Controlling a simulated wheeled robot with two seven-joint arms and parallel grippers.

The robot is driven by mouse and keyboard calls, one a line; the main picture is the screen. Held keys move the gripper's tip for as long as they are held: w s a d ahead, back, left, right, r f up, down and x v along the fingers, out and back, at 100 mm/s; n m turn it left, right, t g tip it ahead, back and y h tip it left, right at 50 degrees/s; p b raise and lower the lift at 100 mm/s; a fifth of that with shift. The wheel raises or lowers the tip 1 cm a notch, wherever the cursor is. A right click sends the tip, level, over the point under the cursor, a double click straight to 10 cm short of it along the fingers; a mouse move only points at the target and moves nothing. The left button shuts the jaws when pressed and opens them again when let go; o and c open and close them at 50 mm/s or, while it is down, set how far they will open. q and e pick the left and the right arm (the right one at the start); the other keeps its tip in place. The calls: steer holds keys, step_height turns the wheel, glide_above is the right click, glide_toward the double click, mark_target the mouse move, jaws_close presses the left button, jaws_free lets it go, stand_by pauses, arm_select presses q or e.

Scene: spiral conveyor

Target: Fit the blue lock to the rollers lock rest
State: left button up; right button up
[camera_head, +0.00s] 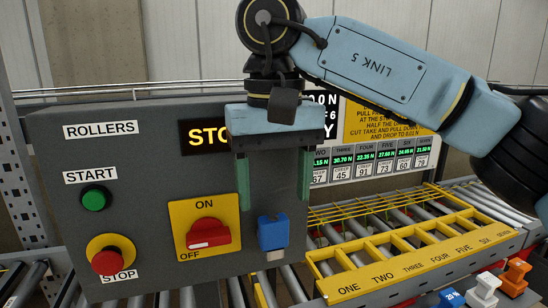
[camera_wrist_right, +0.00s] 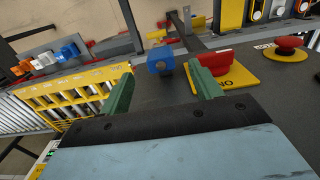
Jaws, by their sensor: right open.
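The grey ROLLERS panel (camera_head: 140,135) stands at left in the head view. A blue lock (camera_head: 273,233) sits at the panel's lower right, right of the red ON/OFF switch (camera_head: 207,233), on what looks like a small grey rest. My right gripper (camera_head: 274,192) is open with green fingers pointing down, just above the lock. In the right wrist view, the blue lock (camera_wrist_right: 160,61) lies beyond the open fingertips (camera_wrist_right: 164,84), roughly in line with the gap between them. No contact between fingers and lock shows. My left gripper is not in view.
A yellow numbered rack (camera_head: 400,262) lies over the conveyor at right. Blue, white (camera_head: 483,291) and orange (camera_head: 514,277) lock-like pieces stand at the lower right. A green START button (camera_head: 94,197) and red STOP button (camera_head: 108,258) stick out from the panel.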

mark_target(274, 220)
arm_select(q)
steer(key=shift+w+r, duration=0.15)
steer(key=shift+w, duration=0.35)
arm_select(e)
step_height(274, 220, down, 9)
steer(key=shift+r, duration=0.2)
steer(key=shift+c, duration=0.4)
